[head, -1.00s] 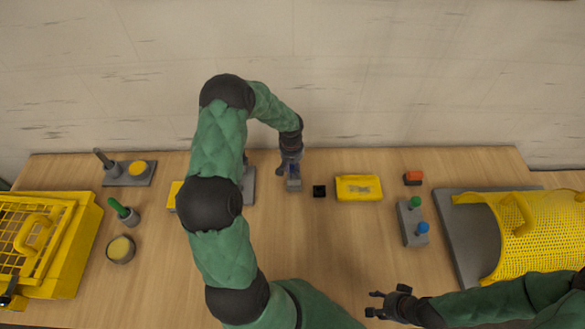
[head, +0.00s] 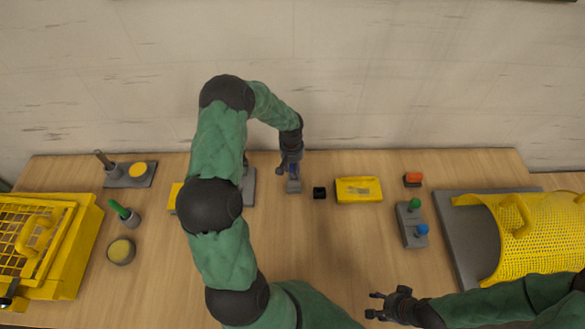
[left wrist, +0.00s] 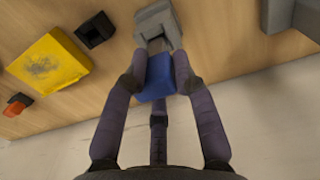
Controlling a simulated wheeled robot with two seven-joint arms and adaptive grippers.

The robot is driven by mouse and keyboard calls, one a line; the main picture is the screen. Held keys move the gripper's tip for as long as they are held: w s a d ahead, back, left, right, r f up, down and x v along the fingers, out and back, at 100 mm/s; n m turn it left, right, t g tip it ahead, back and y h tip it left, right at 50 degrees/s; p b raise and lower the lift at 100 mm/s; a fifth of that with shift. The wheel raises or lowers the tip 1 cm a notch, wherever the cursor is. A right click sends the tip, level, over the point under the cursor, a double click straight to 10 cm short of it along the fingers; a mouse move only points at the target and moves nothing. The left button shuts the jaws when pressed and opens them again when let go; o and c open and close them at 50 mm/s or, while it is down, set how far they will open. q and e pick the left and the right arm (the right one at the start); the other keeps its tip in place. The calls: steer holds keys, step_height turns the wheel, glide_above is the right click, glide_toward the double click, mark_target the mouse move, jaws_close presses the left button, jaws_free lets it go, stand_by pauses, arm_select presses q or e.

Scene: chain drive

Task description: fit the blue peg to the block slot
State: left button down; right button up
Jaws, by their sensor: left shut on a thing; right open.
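The blue peg (left wrist: 157,82) is between the fingers of my left gripper (left wrist: 160,80), which is shut on it. In the head view my left gripper (head: 289,170) is just above the small grey slotted block (head: 294,187), at the back middle of the table. In the left wrist view the peg's grey end points into the slot of the grey block (left wrist: 158,20) and overlaps its mouth. How deep it sits, or whether it touches, I cannot tell. My right gripper (head: 377,305) is open and empty near the front of the table.
Right of the block are a small black socket (head: 319,193), a yellow block (head: 358,190), an orange piece (head: 413,179) and a grey base (head: 409,219) with green and blue knobs. A grey part (head: 249,187) stands to the left, partly behind my left arm.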

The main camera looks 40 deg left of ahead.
mark_target(292, 171)
arm_select(q)
steer(key=shift+w+a+f, duration=0.1)
steer(key=shift+w, duration=0.05)
arm_select(e)
steer(key=shift+f, duration=0.2)
arm_select(q)
steer(key=shift+b, duration=0.5)
arm_select(e)
steer(key=shift+f, duration=0.4)
stand_by(0.5)
arm_select(q)
steer(key=shift+f+b, duration=1.3)
steer(key=shift+f, duration=0.2)
arm_select(e)
steer(key=shift+f, duration=1.25)
